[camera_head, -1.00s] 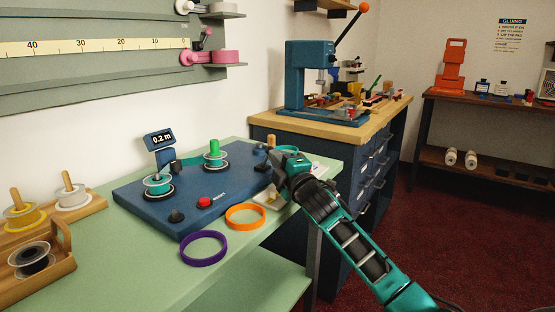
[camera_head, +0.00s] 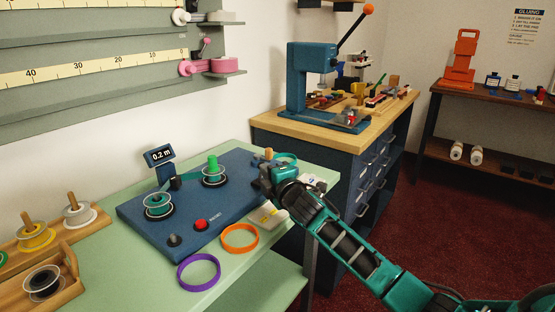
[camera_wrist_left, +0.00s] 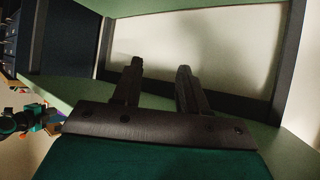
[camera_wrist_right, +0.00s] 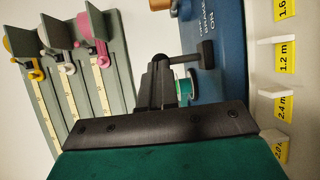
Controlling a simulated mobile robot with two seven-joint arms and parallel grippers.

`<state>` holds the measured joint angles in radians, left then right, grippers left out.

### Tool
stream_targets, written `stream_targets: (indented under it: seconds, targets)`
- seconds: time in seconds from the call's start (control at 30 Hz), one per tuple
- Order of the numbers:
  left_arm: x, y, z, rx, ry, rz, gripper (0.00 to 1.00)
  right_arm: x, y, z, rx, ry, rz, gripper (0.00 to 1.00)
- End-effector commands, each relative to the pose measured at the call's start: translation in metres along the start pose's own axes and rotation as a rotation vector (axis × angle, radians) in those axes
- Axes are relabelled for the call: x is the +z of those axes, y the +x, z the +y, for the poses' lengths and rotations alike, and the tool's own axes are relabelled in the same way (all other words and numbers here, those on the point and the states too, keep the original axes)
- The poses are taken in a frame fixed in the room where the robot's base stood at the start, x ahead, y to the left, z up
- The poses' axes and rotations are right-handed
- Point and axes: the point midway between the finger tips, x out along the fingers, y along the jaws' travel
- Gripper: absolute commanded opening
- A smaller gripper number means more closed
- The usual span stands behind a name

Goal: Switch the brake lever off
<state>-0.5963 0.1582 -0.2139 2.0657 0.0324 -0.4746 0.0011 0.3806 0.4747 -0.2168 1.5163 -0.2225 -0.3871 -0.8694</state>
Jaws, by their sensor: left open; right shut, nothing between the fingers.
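The brake lever (camera_wrist_right: 207,53) shows in the right wrist view as a black rod with a wider end, on the blue board beside white lettering with the word BRAKE. My right gripper (camera_wrist_right: 160,68) is shut and empty, and its tips are close to the lever's rod; I cannot tell whether they touch. In the head view my right gripper (camera_head: 268,174) is over the right end of the blue board (camera_head: 195,237) and hides the lever there. My left gripper (camera_wrist_left: 160,75) is open and empty in the left wrist view, away from the board.
The board carries a teal spool (camera_head: 158,206), a red button (camera_head: 201,225) and a small display (camera_head: 159,156). An orange ring (camera_head: 240,238) and a purple ring (camera_head: 199,272) lie on the green counter in front. A wooden spool rack (camera_head: 85,222) stands left.

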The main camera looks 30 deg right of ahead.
Motion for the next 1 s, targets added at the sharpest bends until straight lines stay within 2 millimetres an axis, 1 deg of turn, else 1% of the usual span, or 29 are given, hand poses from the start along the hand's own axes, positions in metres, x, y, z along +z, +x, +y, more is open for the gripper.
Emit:
stream_targets:
  seconds: [0.03,0.07,0.13,0.23,0.43,0.63,0.7,1.0]
  targets:
    - [-0.02,-0.012,0.001,0.001,0.0,0.008,0.43,-0.001,0.001,0.013,-0.024,-0.014,-0.001,0.0]
    - [-0.021,-0.014,0.0,-0.005,-0.003,0.008,0.43,-0.002,0.002,0.013,-0.038,-0.022,0.0,0.0]
    - [-0.015,-0.017,-0.005,-0.022,-0.006,-0.004,0.43,-0.004,0.004,0.014,-0.074,-0.041,-0.001,0.0]
    - [-0.017,-0.023,-0.011,-0.037,-0.001,-0.007,0.43,-0.006,0.007,0.014,-0.119,-0.064,-0.001,0.0]
    - [-0.018,-0.031,-0.017,-0.055,0.007,-0.009,0.43,-0.011,0.016,0.017,-0.113,-0.058,-0.001,0.0]
    - [-0.017,-0.034,-0.02,-0.062,0.009,-0.011,0.43,-0.016,0.025,0.018,-0.111,-0.057,-0.001,0.0]
    - [-0.015,-0.033,-0.021,-0.063,0.009,-0.01,0.43,-0.015,0.025,0.016,-0.112,-0.058,-0.001,0.0]
    - [-0.017,-0.034,-0.021,-0.063,0.009,-0.01,0.43,-0.015,0.025,0.018,-0.111,-0.058,-0.001,0.0]
